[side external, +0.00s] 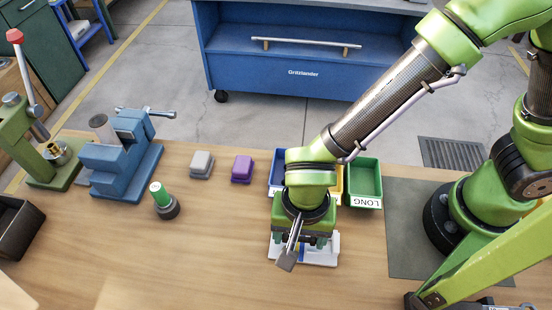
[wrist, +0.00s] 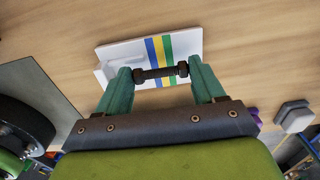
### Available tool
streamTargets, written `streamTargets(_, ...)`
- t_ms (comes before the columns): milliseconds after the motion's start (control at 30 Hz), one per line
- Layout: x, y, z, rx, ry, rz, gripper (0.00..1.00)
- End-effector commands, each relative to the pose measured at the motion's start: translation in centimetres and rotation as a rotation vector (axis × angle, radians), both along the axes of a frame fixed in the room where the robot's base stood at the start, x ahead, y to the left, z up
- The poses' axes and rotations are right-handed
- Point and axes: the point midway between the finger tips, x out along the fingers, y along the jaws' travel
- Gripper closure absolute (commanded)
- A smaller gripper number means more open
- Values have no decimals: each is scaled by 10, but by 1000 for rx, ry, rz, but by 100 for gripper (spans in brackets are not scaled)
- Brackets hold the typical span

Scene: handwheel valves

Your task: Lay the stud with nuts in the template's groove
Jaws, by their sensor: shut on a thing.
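The stud with nuts (wrist: 161,74), dark and threaded, lies crosswise between the two green fingers of my gripper (wrist: 163,82) in the wrist view. My gripper is shut on it, one finger at each end. The white template (wrist: 191,40) with blue, yellow and green stripes is directly below the stud. I cannot tell whether the stud touches the template or hangs just above it. The groove is not clearly visible. In the side view my gripper (side external: 303,240) is low over the template (side external: 328,257) and hides most of it and the stud.
A green bin (side external: 365,184) labelled LONG, a yellow bin and a blue bin (side external: 276,172) stand close behind my gripper. A purple block (side external: 242,169), a grey block (side external: 202,164), a green-topped cylinder (side external: 163,200) and a blue vise (side external: 122,157) stand to the left.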

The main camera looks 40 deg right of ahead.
Motion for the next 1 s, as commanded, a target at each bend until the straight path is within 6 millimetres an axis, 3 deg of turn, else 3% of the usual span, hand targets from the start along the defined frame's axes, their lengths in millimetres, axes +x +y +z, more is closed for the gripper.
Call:
streamTargets(567,0,-1,-17,-2,2,-5,63)
streamTargets(667,0,-1,-17,-3,3,-6,73)
streamTargets(733,-1,-1,-18,-3,3,-6,74)
streamTargets(767,-1,-1,-18,-3,3,-6,30)
streamTargets(933,-2,-2,-18,-5,5,-5,4)
streamTargets(1000,-2,-2,-18,-4,6,-4,1)
